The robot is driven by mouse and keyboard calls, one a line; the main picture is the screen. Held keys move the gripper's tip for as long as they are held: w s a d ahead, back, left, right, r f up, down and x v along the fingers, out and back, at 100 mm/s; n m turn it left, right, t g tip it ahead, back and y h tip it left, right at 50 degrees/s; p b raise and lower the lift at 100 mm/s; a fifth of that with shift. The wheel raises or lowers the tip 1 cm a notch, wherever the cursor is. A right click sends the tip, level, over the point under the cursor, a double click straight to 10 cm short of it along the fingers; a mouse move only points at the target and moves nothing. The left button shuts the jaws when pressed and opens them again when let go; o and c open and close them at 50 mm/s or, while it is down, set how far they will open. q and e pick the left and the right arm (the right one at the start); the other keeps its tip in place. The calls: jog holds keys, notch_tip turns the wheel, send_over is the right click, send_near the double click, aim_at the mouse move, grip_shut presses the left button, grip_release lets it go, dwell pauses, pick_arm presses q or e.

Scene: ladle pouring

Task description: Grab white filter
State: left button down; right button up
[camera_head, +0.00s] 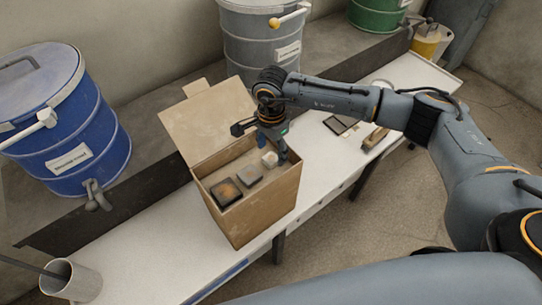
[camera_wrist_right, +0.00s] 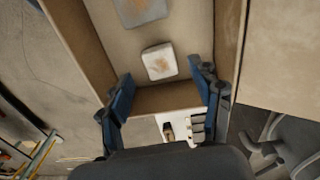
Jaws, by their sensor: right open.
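The white filter (camera_head: 269,159) is a small pale square block inside the open cardboard box (camera_head: 262,212), in the row's end nearest my right gripper. In the right wrist view the white filter (camera_wrist_right: 159,62) shows a tan stain and lies just beyond the fingertips. My right gripper (camera_head: 262,146) is over the box's far right end, pointing down, with its fingers apart and nothing between them. In the wrist view the right gripper's fingers (camera_wrist_right: 163,85) are spread wide, one on either side below the filter. My left gripper is not in view.
A grey filter (camera_head: 249,175) and a dark filter with an orange stain (camera_head: 226,192) lie in the same box. The box's raised flap (camera_head: 207,120) stands at its back left. A blue barrel (camera_head: 66,120) and a grey barrel (camera_head: 262,45) stand behind the white table (camera_head: 150,245).

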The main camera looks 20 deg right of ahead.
aim_at(270, 159)
notch_tip(270, 159, down, 2)
jog(key=shift+f, duration=0.1)
jog(key=shift+a+f, duration=0.1)
jog(key=shift+f, duration=0.2)
jog(key=shift+c, duration=0.9)
jog(key=c, duration=0.7)
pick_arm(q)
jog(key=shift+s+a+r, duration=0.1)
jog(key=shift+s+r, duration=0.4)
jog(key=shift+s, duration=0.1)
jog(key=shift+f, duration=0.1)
pick_arm(e)
jog(key=shift+r, duration=0.1)
